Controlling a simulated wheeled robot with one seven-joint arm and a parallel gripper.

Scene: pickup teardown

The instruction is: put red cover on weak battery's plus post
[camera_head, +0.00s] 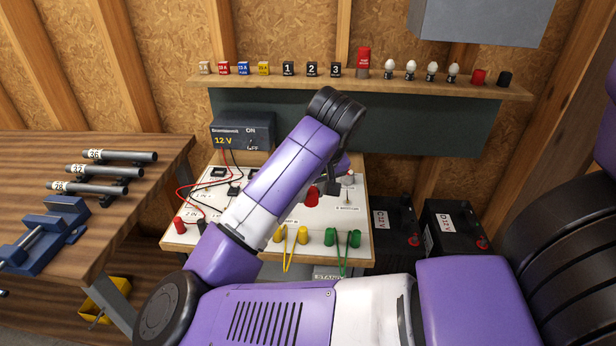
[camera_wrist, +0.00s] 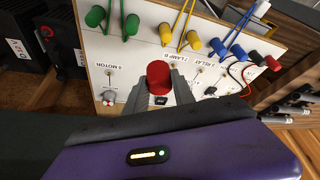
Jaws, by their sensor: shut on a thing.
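My gripper (camera_head: 318,182) is above the white test board (camera_head: 362,228), its jaws shut on a red cylindrical cover (camera_head: 311,196). In the wrist view the red cover (camera_wrist: 158,76) sits between the fingertips (camera_wrist: 158,92). Two black batteries with white 12 V labels stand on the floor right of the board: the left battery (camera_head: 392,226) and the right battery (camera_head: 448,238). A red post (camera_head: 482,243) shows on the right battery. I cannot tell which battery is weak. My arm hides part of the board.
A wooden shelf (camera_head: 400,84) holds fuses, bulbs, a red cap (camera_head: 478,77) and a black cap (camera_head: 504,79). Yellow posts (camera_head: 303,235) and green posts (camera_head: 330,237) with wires stand on the board. A bench (camera_head: 60,230) with a blue vise (camera_head: 45,235) is left.

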